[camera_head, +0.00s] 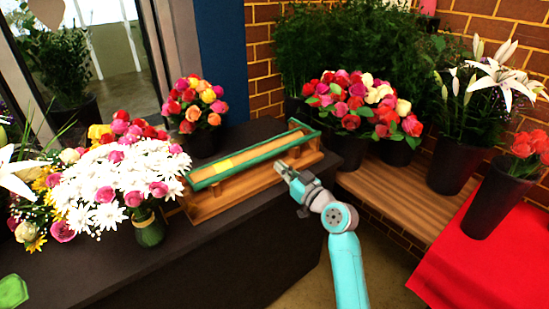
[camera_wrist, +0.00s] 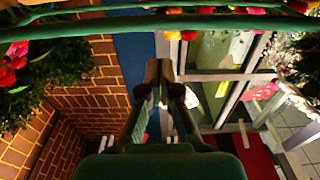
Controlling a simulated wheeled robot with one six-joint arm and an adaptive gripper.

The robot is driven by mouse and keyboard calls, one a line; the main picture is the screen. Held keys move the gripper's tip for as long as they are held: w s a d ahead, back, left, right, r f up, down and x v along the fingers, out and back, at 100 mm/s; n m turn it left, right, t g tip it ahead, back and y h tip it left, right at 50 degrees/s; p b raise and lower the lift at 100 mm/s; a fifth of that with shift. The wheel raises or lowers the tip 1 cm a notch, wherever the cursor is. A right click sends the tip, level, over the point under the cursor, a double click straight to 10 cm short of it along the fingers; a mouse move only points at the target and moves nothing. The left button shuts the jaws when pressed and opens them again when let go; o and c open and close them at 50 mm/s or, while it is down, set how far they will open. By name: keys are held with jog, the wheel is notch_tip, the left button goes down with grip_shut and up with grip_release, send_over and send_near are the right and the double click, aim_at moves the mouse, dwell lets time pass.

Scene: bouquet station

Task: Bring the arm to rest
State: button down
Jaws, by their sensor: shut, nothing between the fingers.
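My arm reaches up from the bottom of the head view, with its turquoise link toward the lower right. My gripper (camera_head: 283,169) is at the front right of a wooden stand with a green-edged trough (camera_head: 245,160). The gripper also shows in the wrist view (camera_wrist: 165,68), its fingers together and empty. From the head view I cannot tell whether the fingertips touch the stand. In the wrist view a green bar crosses the top, in front of the fingers.
The stand is on a dark counter (camera_head: 215,240). A white and pink bouquet (camera_head: 115,190) is at left, a mixed bouquet (camera_head: 195,105) behind. Black pots of flowers stand on a wooden bench (camera_head: 395,190) at right. A red cloth (camera_head: 480,260) covers the lower right. Brick walls stand behind.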

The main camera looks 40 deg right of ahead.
jog(key=s+a+f+m+g+h, duration=0.1)
jog(key=s+a+f+m+g, duration=0.1)
jog(key=s+a+f, duration=0.7)
jog(key=s+a+f+m+g+h, duration=0.15)
jog(key=s+a+f, duration=0.35)
jog(key=s+f, duration=0.7)
jog(key=s+a+r+n, duration=0.1)
jog(key=s+a+r, duration=0.1)
jog(key=s, duration=0.7)
jog(key=s+a+r+n+y, duration=0.1)
jog(key=s+a+r, duration=0.1)
jog(key=s, duration=0.7)
jog(key=s+a+r+n+y, duration=0.1)
jog(key=s+a+r, duration=0.2)
jog(key=s, duration=0.7)
jog(key=shift+a, duration=0.65)
jog(key=shift+g, duration=0.25)
